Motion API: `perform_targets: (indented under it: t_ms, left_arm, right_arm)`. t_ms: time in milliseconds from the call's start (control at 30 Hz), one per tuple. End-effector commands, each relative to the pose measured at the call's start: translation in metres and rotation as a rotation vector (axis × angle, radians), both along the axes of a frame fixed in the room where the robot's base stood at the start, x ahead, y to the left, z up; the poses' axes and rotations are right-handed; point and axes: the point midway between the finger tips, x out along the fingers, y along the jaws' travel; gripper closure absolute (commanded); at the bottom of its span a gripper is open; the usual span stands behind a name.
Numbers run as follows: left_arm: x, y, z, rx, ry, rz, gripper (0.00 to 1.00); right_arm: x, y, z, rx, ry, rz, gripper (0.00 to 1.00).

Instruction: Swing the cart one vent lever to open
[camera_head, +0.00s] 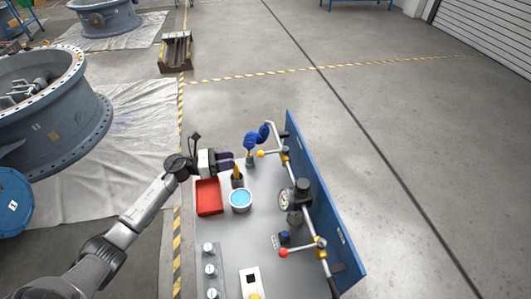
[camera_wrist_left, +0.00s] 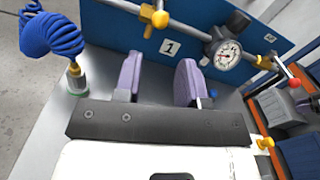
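The cart's blue panel (camera_head: 330,215) carries a pipe with ball-ended levers. A yellow-ball lever (camera_head: 262,153) sits near the panel's far end. In the left wrist view, the yellow lever (camera_wrist_left: 160,18) is above a plate marked 1 (camera_wrist_left: 169,47). A red-ball lever (camera_head: 283,253) sits nearer me and also shows in the wrist view (camera_wrist_left: 295,83). No readable label says which lever is the vent. My left gripper (camera_head: 229,159) is left of the yellow lever, apart from it. In the wrist view its purple fingers (camera_wrist_left: 160,80) are apart and empty. My right gripper is out of view.
A pressure gauge (camera_head: 285,200) is between the levers. A blue coiled hose (camera_head: 256,137) stands near the yellow lever. A red tray (camera_head: 208,197), a bowl of blue liquid (camera_head: 240,200) and a cup with a yellow-handled tool (camera_head: 237,180) are on the cart top near my gripper.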

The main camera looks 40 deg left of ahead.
Motion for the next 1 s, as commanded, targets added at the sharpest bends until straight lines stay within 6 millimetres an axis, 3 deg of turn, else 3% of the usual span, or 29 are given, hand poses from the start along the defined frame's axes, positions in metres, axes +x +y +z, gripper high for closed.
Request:
perform_targets:
  t_ms: [600,1000]
  left_arm:
    - [0.084,-0.063,0.002,-0.005,-0.001,0.002,0.63]
    - [0.102,-0.076,0.001,-0.004,0.001,0.001,0.63]
  right_arm:
    - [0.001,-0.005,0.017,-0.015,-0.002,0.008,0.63]
    - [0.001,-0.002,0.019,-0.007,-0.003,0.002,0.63]
